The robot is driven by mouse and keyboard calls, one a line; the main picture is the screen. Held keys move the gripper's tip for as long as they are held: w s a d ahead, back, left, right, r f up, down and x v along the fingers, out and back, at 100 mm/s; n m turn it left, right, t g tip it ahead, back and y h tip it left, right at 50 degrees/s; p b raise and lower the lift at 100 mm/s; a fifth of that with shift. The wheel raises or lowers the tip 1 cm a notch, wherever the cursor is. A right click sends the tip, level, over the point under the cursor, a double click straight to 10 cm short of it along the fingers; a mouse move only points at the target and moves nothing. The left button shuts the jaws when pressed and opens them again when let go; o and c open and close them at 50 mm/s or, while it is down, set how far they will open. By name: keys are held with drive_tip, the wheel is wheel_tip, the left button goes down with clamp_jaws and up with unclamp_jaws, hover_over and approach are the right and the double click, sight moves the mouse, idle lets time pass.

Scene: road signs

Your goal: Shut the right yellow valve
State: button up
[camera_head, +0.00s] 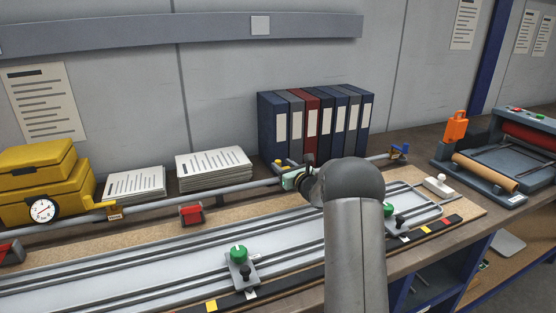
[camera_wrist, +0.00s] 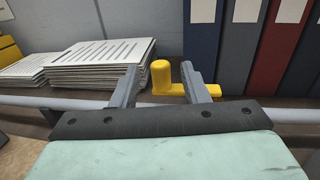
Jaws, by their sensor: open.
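The right yellow valve (camera_wrist: 161,78) shows in the wrist view as an upright rounded knob with a short arm reaching right. My gripper (camera_wrist: 162,80) is open, with one finger on each side of the knob. The left finger is apart from it; the right finger overlaps the arm in view, and I cannot tell if they touch. In the head view, my arm and gripper (camera_head: 287,169) are at the pipe in front of the binders, and only small yellow bits of this valve show. The left yellow valve (camera_head: 107,209) is on the pipe further left.
The grey pipe (camera_head: 238,187) runs along the bench, with a blue valve (camera_head: 400,149) further right. Binders (camera_head: 313,126) and paper stacks (camera_head: 213,165) stand behind it. Yellow cases (camera_head: 42,180) are at the left. A rail track with green knobs (camera_head: 238,253) lies in front.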

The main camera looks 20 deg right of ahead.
sight(280, 162)
drive_tip(key=shift+w+a, duration=0.15)
drive_tip(key=shift+w, duration=0.85)
drive_tip(key=shift+w+a, duration=0.1)
drive_tip(key=shift+w, duration=0.85)
